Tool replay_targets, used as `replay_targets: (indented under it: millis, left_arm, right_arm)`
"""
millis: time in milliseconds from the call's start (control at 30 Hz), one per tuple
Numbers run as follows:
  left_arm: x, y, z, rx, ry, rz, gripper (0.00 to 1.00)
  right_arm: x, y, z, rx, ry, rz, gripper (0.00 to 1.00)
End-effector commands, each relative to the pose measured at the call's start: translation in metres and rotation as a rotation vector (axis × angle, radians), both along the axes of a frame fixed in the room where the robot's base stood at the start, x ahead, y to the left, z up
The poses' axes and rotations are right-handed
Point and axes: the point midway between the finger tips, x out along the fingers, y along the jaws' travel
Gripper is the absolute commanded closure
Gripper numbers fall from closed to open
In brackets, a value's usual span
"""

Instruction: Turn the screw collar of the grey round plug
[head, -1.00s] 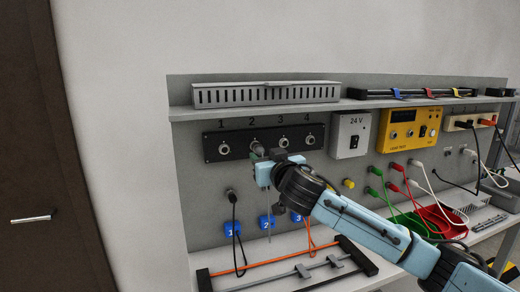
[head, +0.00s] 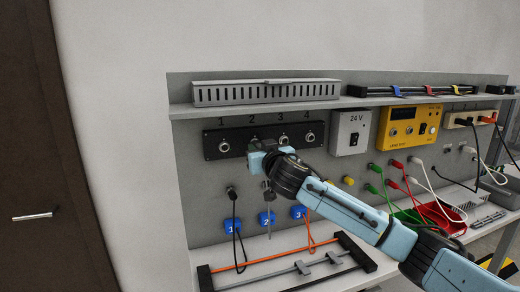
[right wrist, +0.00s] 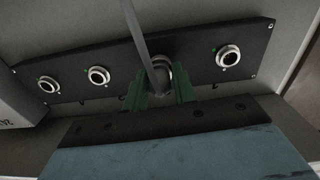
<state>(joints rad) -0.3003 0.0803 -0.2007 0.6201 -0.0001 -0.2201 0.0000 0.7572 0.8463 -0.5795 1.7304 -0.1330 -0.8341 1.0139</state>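The grey round plug (right wrist: 164,72) sits at socket 2 of the black panel (right wrist: 125,63). Its grey cable (right wrist: 143,45) crosses in front of it in the right wrist view and hangs down in the head view (head: 268,226). My right gripper (right wrist: 162,90) has its green fingers on both sides of the plug, with no clear gap showing, and seems shut on it. In the head view my right gripper (head: 258,152) covers the plug, so its collar is hidden there. My left gripper is not in view.
Sockets 1 (head: 224,147), 3 (head: 283,140) and 4 (head: 310,138) are empty. A shelf (head: 350,104) runs above the panel. A black cable (head: 236,215) hangs at the left, above a rack with an orange bar (head: 275,262). A 24 V box (head: 349,136) stands at the right.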

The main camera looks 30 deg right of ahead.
Motion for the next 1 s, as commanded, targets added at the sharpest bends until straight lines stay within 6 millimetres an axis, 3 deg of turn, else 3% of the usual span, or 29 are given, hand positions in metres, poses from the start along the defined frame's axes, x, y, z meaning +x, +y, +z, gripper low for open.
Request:
replay_targets:
  millis: [133, 633, 1000]
  left_arm:
    - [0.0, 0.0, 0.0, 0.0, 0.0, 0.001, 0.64]
    - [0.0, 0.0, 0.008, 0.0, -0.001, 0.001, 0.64]
    - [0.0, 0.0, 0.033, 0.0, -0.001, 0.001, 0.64]
  right_arm:
    - [0.0, 0.0, 0.0, 0.0, 0.0, -0.001, 0.96]
    - [0.0, 0.0, 0.0, -0.094, 0.025, -0.001, 0.97]
    - [0.0, 0.0, 0.002, -0.39, 0.097, -0.003, 0.97]
